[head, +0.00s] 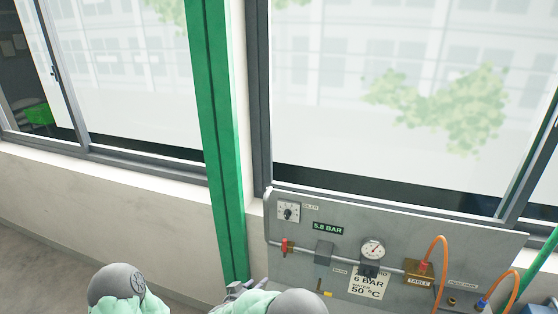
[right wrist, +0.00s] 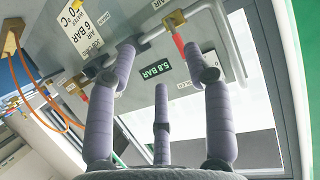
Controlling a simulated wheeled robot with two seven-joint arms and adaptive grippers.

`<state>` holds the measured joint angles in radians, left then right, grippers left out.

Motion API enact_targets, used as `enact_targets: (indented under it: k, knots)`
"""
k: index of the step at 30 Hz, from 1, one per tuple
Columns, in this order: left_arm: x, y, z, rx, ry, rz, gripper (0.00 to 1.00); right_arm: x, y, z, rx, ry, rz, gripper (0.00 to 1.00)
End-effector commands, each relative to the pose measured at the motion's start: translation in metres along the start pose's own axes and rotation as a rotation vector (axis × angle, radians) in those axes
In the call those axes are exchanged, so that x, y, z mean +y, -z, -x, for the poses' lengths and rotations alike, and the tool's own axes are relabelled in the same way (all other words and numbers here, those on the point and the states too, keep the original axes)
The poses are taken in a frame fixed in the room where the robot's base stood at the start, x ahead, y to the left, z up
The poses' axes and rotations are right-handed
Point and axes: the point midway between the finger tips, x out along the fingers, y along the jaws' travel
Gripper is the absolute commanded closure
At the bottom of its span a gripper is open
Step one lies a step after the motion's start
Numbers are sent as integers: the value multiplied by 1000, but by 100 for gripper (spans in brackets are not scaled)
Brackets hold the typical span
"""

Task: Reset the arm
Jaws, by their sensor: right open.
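My right gripper (right wrist: 161,65) fills the lower middle of the right wrist view. Its three purple-grey padded fingers are spread apart, open, with nothing between them. Beyond the fingers is the grey air panel, which looks upside down in that view; I cannot tell how far the fingertips are from it. In the head view, rounded grey and pale green parts of my arms show at the bottom edge, left of and in front of the panel. The fingers cannot be made out clearly there. My left gripper does not show.
The grey air panel (head: 340,250) carries a gauge (head: 372,250), a 5.8 BAR display (head: 328,228), valves and orange hoses (head: 441,262). A green post (head: 215,120) stands left of it. Large windows (head: 390,90) are behind. Bare floor shows at lower left.

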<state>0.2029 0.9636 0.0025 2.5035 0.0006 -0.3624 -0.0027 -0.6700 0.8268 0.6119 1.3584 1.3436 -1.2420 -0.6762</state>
Motion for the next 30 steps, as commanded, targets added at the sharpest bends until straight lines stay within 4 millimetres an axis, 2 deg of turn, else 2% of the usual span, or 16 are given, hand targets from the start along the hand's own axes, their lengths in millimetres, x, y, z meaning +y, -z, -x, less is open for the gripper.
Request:
enact_targets:
  k: [8, 11, 14, 18, 22, 26, 30]
  knots:
    - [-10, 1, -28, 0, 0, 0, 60, 19, -46, -43, -53, 61, 20, 49]
    - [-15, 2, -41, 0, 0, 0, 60, 30, -70, -62, -89, 92, 29, 49]
    - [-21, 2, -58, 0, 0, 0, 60, 45, -104, -83, -142, 130, 41, 49]
    - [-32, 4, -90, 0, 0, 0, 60, 78, -171, -112, -263, 200, 58, 49]
    - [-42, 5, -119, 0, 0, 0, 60, 113, -239, -125, -405, 263, 68, 49]
    - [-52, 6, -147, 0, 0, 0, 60, 151, -307, -123, -568, 317, 70, 49]
    - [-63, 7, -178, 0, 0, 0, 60, 194, -378, -104, -758, 365, 62, 49]
